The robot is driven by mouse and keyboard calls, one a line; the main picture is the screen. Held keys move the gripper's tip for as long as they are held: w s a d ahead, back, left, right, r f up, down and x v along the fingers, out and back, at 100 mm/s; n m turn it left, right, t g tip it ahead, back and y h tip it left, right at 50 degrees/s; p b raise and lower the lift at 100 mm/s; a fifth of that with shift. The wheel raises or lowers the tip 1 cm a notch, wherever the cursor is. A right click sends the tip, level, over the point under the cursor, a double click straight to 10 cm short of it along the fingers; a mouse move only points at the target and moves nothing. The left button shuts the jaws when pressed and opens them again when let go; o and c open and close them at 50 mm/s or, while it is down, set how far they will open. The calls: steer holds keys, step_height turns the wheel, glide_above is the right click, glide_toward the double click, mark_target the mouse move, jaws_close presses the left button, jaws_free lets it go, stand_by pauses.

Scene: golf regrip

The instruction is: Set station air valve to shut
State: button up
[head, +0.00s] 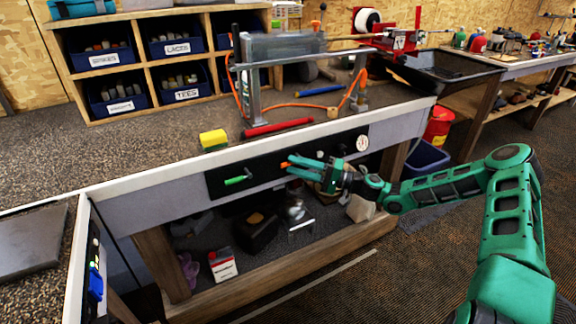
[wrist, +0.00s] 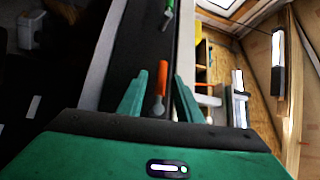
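A black valve panel (head: 268,172) is set into the front of the workbench. It carries a green lever (head: 237,180) at its left, an orange lever (head: 285,164) near its middle and a round white gauge (head: 362,142) at its right. No label shows which lever is the station air valve. My gripper (head: 290,167) is in front of the orange lever. In the wrist view, my gripper's fingers (wrist: 160,76) are apart, with the orange lever (wrist: 160,84) between them and gaps showing on both sides. The green lever (wrist: 168,10) is farther along the panel, beyond the fingertips.
The bench top (head: 160,140) above the panel holds a yellow sponge (head: 213,139), a red tube (head: 277,128) and a vise stand. A wooden shelf below holds a dark canister and a red-white box (head: 223,265).

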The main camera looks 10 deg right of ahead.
mark_target(288, 163)
steer(key=shift+x, duration=1.55)
